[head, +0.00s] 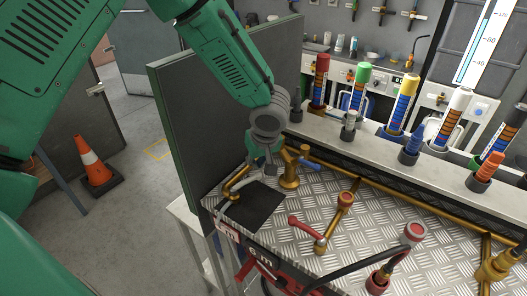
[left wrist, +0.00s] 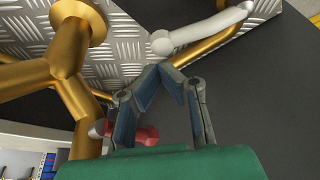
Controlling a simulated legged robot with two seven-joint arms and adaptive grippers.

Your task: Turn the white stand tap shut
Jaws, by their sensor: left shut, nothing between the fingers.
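The white stand tap's lever (left wrist: 205,34) shows in the left wrist view, with a round knob end and an arm running to the upper right over a gold pipe. My left gripper (left wrist: 164,70) is shut and empty, its fingertips just below the knob in that picture; I cannot tell whether they touch it. In the head view my left gripper (head: 264,166) reaches down beside the gold stand pipe (head: 289,172) at the bench's left end. There the white lever is hard to tell from the fingers. My right gripper is not in view.
A dark mat (head: 256,208) lies on the tread-plate bench. A red lever (head: 305,228) and other red-topped gold fittings stand to the right. A dark panel (head: 222,105) rises on the left. Several coloured tubes line the back ledge. An orange cone (head: 94,164) stands on the floor.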

